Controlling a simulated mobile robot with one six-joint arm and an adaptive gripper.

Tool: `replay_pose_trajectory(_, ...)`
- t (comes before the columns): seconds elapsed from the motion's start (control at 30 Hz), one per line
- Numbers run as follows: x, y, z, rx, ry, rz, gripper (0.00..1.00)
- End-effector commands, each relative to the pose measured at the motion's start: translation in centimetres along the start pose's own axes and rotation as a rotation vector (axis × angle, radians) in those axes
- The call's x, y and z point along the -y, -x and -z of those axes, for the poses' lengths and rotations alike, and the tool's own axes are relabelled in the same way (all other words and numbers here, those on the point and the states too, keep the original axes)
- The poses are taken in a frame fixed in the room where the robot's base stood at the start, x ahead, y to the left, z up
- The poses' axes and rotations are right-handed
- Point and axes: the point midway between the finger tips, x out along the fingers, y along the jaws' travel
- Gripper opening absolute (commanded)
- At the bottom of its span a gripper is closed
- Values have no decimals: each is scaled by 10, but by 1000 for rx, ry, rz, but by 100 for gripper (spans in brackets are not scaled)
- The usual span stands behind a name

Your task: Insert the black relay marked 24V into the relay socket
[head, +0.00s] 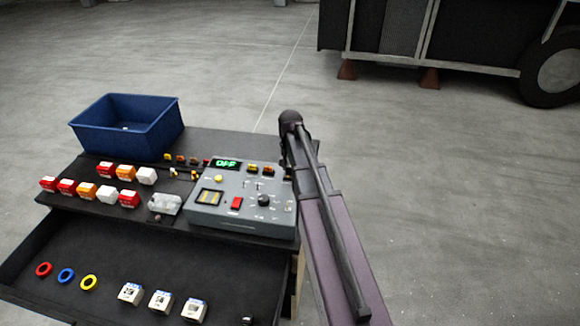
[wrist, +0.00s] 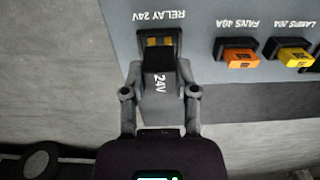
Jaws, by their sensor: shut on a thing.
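The black relay (wrist: 160,84), with "24V" in white, is between the fingers of my gripper (wrist: 160,72) in the wrist view. The gripper is shut on it. The relay socket (wrist: 147,39), a black frame with gold contacts, is right at the relay's far end, under the upside-down label "RELAY 24V". The gold contacts still show. I cannot tell whether the relay touches the socket. In the head view my arm hides the relay and socket, at the right edge of the grey panel (head: 240,228).
An orange fuse (wrist: 240,59) and a yellow fuse (wrist: 292,57) sit right of the socket. The panel display (head: 226,163) reads "OFF". A blue bin (head: 125,122), colored blocks (head: 88,190) and a clear block (head: 165,204) stand left. The open drawer (head: 150,265) holds rings and white relays.

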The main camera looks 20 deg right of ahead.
Motion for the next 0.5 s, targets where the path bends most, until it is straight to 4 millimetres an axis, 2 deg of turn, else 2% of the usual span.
replay_pose_trajectory(0.5, 1, -4, 0, 0, 1, 0, 0)
